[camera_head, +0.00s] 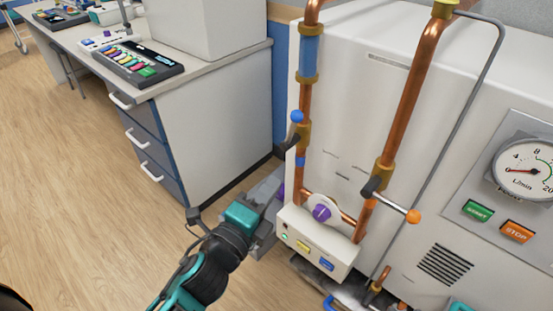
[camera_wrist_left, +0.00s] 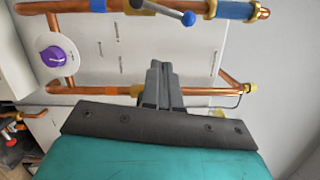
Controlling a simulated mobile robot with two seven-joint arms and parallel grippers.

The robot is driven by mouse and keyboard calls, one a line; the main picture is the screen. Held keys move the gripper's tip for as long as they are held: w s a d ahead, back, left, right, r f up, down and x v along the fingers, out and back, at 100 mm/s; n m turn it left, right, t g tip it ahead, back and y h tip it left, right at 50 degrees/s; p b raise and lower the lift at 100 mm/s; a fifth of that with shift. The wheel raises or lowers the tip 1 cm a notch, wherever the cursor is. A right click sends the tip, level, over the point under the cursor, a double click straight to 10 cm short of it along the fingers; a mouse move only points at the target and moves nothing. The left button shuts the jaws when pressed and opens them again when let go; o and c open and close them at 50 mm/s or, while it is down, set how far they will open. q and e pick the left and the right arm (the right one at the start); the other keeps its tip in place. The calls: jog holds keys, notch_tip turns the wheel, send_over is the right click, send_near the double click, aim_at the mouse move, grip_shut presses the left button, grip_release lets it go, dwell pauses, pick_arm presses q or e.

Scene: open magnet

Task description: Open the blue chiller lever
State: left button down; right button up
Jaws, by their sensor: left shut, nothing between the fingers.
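The blue chiller lever has a blue ball tip (camera_head: 297,117) and sits on the left copper pipe (camera_head: 303,160) of the white chiller. In the left wrist view, the blue ball (camera_wrist_left: 188,18) and its metal rod show near the top, beyond the fingertips and a little to their right. My left gripper (camera_head: 274,180) is low and left of the lever, apart from it. In the left wrist view, its two dark fingers (camera_wrist_left: 158,68) are together and empty. My right gripper does not show.
An orange-tipped lever (camera_head: 413,216) sits on the right pipe (camera_head: 408,95). A purple knob (camera_head: 321,212) and a small button box (camera_head: 318,240) are low between the pipes. A gauge (camera_head: 524,168) is at right. A desk cabinet (camera_head: 220,120) stands left; the floor before it is clear.

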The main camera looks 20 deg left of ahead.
pick_arm(q)
jog(key=m, duration=0.1)
send_near(290, 140)
jog(key=w+d+r, duration=0.3)
jog(key=d, duration=0.2)
jog(key=w+a, duration=0.2)
jog(key=w, duration=0.1)
jog(key=shift+a+r+p, duration=0.2)
jog(key=shift+r+p, duration=0.05)
jog(key=shift+p, duration=0.15)
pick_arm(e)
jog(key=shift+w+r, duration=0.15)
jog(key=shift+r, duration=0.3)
